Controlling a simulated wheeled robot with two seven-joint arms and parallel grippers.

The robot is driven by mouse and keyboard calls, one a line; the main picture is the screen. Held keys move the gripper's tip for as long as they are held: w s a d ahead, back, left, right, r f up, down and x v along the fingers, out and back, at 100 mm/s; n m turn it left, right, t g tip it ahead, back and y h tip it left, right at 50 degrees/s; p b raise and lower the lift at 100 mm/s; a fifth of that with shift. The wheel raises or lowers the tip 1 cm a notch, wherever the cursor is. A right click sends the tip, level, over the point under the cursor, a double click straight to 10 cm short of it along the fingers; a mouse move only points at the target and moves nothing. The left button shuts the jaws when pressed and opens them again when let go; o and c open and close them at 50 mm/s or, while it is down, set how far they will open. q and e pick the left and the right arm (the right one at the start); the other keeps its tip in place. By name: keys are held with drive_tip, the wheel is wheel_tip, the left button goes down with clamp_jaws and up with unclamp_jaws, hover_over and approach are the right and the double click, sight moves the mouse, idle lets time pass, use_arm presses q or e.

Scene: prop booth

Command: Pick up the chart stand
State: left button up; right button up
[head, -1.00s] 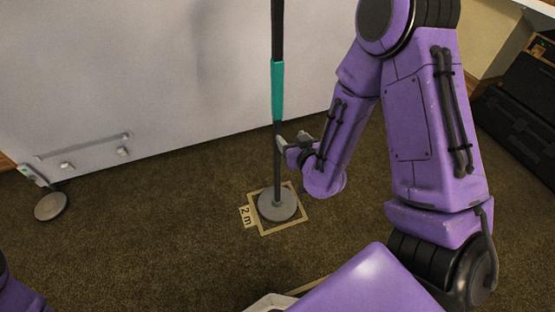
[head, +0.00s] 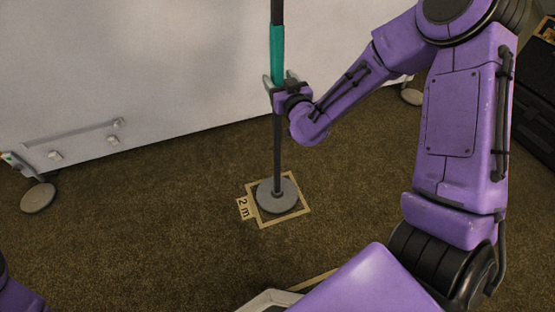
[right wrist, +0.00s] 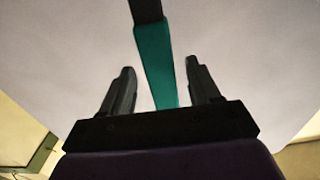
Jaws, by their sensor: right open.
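The chart stand is a thin dark pole (head: 277,150) with a teal grip sleeve (head: 277,52) and a round grey base (head: 277,195). It stands upright on the carpet. My right gripper (head: 280,80) is at the lower end of the teal sleeve, with one finger on each side of the pole. In the right wrist view, the teal sleeve (right wrist: 157,65) runs between the two spread fingers (right wrist: 156,88), with gaps at both sides. The top of the stand is out of the head view. My left gripper is not in view.
The base stands inside a taped square (head: 300,212) marked "2 m". A white panel (head: 150,60) rises behind the stand, with a round grey foot (head: 38,197) at left. A black case (head: 535,125) is at far right. Carpet around the base is clear.

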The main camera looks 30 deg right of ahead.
drive_tip(key=w, duration=0.2)
drive_tip(key=shift+w+d+f, duration=0.25)
drive_tip(key=shift+w+f, duration=0.1)
drive_tip(key=shift+w+r, duration=0.15)
drive_tip(key=shift+w, duration=0.25)
drive_tip(key=c, duration=1)
drive_tip(key=shift+r, duration=0.1)
clamp_jaws()
drive_tip(key=shift+r, duration=0.15)
